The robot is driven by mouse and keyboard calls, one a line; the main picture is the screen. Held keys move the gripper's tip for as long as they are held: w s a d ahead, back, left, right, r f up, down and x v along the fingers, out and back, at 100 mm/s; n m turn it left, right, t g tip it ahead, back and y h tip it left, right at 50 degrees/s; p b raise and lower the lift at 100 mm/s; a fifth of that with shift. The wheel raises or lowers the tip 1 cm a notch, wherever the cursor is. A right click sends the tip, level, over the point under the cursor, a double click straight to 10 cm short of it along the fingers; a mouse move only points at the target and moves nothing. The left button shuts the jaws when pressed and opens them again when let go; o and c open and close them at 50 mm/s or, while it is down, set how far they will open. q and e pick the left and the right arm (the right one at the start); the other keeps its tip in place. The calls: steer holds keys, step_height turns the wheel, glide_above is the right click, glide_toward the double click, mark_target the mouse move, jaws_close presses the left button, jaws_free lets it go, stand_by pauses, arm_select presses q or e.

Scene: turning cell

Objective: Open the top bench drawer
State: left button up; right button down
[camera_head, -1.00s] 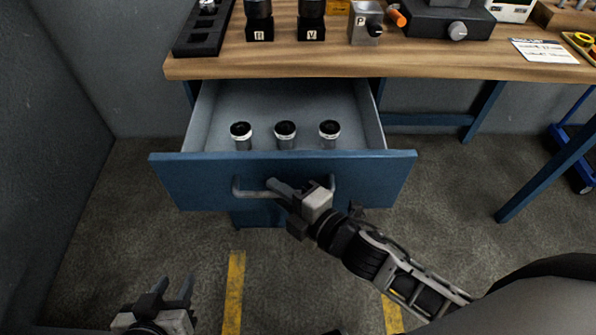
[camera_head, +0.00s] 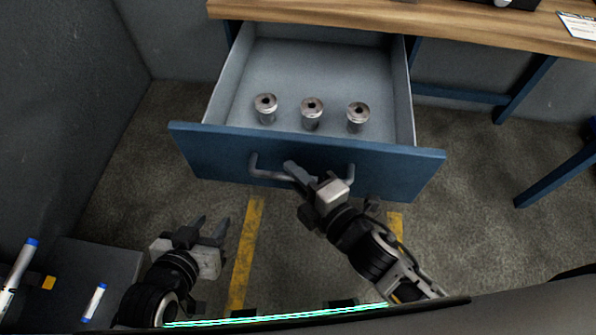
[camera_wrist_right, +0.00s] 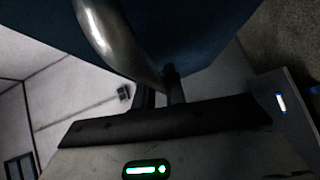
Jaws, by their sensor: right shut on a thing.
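The top bench drawer (camera_head: 210,158) is blue-fronted and stands pulled out from under the wooden bench top (camera_head: 390,28). Its grey inside holds 3 metal cylinders (camera_head: 312,110) in a row. My right gripper (camera_head: 300,177) is shut on the drawer handle (camera_head: 264,174), a grey bar on the drawer front. In the right wrist view the curved handle (camera_wrist_right: 112,42) runs to the gripper's jaws, whose grip is partly hidden. My left gripper (camera_head: 210,228) is open and empty, low at the left, apart from the drawer.
A grey wall panel stands at the left. A dark surface (camera_head: 110,262) at lower left bears blue-capped markers (camera_head: 18,270). Blue bench legs (camera_head: 525,90) are at the right. The floor with yellow stripes (camera_head: 245,255) is clear before the drawer.

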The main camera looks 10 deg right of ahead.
steer(key=c, duration=1.5)
jaws_free()
steer(key=shift+o, duration=0.2)
steer(key=b+v, duration=0.2)
steer(key=v, duration=1.4)
steer(key=shift+a+r, duration=0.1)
